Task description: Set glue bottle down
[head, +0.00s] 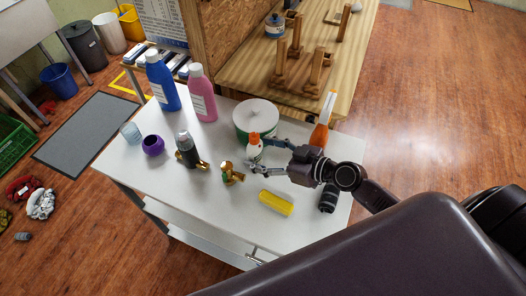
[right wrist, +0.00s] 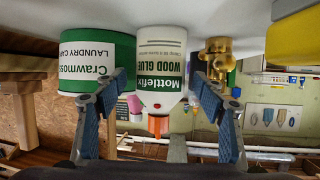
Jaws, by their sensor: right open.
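The glue bottle (head: 254,151) is white with an orange cap and stands upright on the white table (head: 222,221), just in front of the green-and-white tub (head: 257,115). In the right wrist view, which is upside down, the bottle (right wrist: 161,68) reads "Wood Glue" and its base meets the white tabletop. My right gripper (head: 260,157) reaches in from the right, with its fingers spread on either side of the bottle. In the right wrist view the blue finger pads (right wrist: 160,103) show gaps to the bottle on both sides. My left gripper is not in view.
Blue (head: 162,82) and pink (head: 202,95) bottles stand at the back left. The table's front left is clear.

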